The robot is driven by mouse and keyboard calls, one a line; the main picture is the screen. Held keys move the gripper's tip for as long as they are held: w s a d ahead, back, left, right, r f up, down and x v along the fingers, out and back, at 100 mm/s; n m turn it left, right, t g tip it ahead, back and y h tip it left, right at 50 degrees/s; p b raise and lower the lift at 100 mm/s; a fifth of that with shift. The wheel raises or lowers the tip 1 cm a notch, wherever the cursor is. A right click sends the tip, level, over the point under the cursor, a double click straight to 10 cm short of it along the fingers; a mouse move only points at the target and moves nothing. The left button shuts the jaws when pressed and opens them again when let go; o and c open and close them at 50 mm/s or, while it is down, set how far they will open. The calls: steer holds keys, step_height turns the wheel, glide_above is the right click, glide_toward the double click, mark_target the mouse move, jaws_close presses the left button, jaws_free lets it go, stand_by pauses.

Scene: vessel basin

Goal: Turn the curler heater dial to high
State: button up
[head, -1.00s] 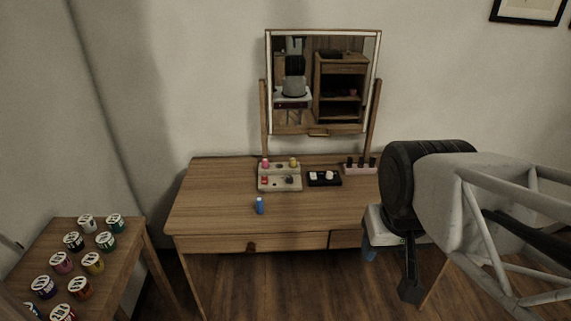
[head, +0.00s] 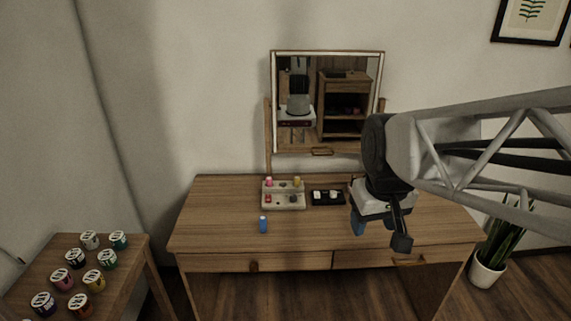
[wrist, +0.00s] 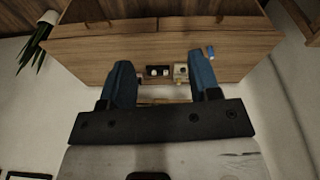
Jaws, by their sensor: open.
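A cream block (head: 284,207) sits on the wooden vanity, with pink, yellow and red pegs and a small dark round part (head: 293,199) at its front right. This looks like the curler heater and its dial, but the setting is too small to read. A blue curler (head: 263,225) stands apart in front of it. My gripper (head: 373,222) is open and empty above the table, right of the block. In the wrist view, the cream block (wrist: 181,80) shows between my blue fingers (wrist: 160,66), nearer the right one.
A black holder (head: 327,204) with white pieces stands right of the block. A framed mirror (head: 322,152) rises behind. A side table with several labelled pots (head: 94,280) is at left; a potted plant (head: 488,273) stands at right. The vanity's left part is clear.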

steer(key=w+a+n, duration=0.2)
steer(key=w+n, duration=0.1)
steer(key=w, duration=1.3)
steer(key=n+g, duration=0.2)
steer(key=n, duration=0.6)
glide_above(293, 196)
step_height(293, 196, down, 27)
steer(key=shift+r, duration=0.1)
steer(key=shift+f, duration=0.2)
steer(key=shift+f, duration=3.75)
